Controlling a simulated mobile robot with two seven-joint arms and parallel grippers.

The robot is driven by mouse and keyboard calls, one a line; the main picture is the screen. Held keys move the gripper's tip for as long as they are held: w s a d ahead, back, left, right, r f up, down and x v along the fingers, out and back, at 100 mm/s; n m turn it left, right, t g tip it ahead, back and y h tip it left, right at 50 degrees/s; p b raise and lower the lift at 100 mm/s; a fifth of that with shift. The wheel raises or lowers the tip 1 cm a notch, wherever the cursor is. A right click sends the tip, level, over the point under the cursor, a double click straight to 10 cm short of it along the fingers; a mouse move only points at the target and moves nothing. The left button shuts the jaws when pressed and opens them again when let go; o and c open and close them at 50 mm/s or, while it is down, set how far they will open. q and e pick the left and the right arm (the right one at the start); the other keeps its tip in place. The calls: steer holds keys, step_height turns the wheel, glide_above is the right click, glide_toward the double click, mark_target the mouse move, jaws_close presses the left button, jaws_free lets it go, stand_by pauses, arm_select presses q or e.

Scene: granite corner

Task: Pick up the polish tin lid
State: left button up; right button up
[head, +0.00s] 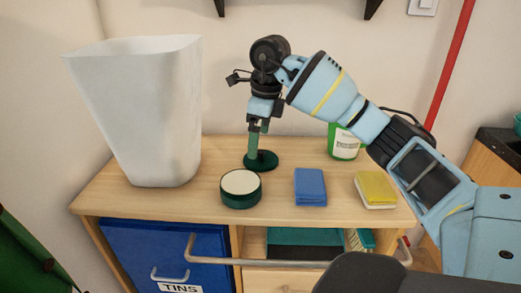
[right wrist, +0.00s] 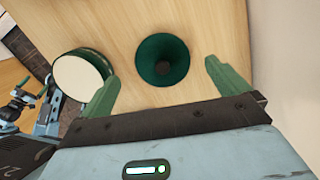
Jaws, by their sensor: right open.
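The polish tin lid (head: 261,161) is a dark green round disc lying on the wooden top, behind the open polish tin (head: 241,189), which is green with a cream-white face. In the right wrist view the lid (right wrist: 163,60) shows whole, with a dark centre, and the tin (right wrist: 80,77) is at its left. My right gripper (head: 253,154) points down over the lid. Its green fingers are open and empty, one on each side of the lid in the right wrist view (right wrist: 161,73). Small blue, black and green parts at that view's left edge may be my left arm and gripper; their state is unclear.
A tall white bin (head: 145,110) stands at the left. A blue folded cloth (head: 310,187) and a yellow-and-white sponge (head: 376,189) lie right of the tin. A green-and-white container (head: 344,143) stands behind. A blue box labelled TINS (head: 165,250) sits below.

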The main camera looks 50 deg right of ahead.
mark_target(262, 151)
steer(key=f, duration=0.4)
steer(key=shift+s+d+b, duration=0.25)
steer(key=shift+b, duration=0.1)
arm_select(q)
steer(key=shift+w+d+f, duration=0.15)
steer(key=shift+w+f, duration=0.05)
steer(key=shift+w, duration=0.2)
arm_select(e)
steer(key=shift+w+f, duration=0.1)
steer(key=shift+f, duration=0.25)
steer(key=c, duration=0.9)
arm_select(q)
steer(key=shift+s+f, duration=0.15)
steer(key=shift+s, duration=0.05)
arm_select(e)
steer(key=shift+r, duration=0.1)
